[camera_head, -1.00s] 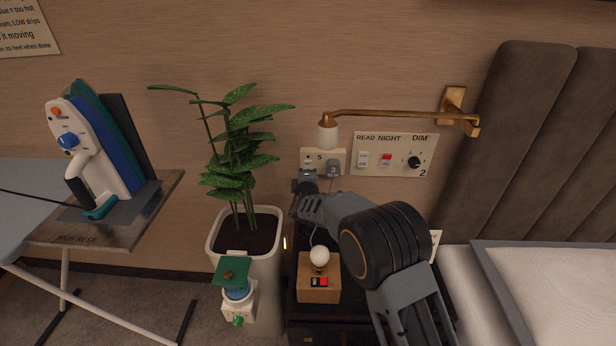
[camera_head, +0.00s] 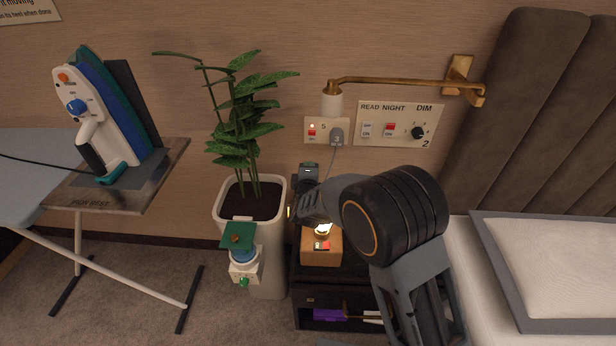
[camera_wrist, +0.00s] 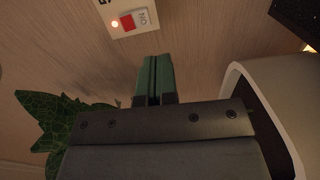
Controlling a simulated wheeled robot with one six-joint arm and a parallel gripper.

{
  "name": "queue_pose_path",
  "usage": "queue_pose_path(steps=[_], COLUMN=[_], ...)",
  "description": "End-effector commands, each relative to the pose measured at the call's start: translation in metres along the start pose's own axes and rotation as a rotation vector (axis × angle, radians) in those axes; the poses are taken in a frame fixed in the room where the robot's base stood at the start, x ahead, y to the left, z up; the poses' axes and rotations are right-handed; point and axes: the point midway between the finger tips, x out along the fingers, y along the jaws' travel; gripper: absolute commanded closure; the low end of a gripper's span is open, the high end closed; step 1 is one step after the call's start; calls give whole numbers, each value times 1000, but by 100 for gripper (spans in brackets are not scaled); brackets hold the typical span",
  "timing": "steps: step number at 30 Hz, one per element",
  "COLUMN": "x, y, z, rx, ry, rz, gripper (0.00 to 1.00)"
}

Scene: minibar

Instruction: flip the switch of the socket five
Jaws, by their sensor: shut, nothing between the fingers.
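Socket five (camera_head: 320,130) is a cream plate on the wall, marked 5, with a grey plug (camera_head: 337,137) and cord in its right part. Its switch (camera_head: 312,133) shows a red face at the left, with a small glowing light above.
A potted plant (camera_head: 250,145) stands close left of my gripper. A brass wall lamp (camera_head: 400,82) hangs above, and a READ/NIGHT/DIM panel (camera_head: 397,124) is to the right. A wooden box (camera_head: 320,252) with a glowing bulb (camera_head: 322,229) sits on the dark nightstand below.

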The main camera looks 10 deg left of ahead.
Motion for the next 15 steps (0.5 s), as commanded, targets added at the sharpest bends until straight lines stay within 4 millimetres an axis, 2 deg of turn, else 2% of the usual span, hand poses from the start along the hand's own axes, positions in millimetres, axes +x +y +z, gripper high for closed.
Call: queue_pose_path(steps=[6,15], x=[-26,-35], y=[-5,-8], z=[-2,-2], rx=[-1,-1], ry=[4,4], rz=[-1,0], gripper=[100,100])
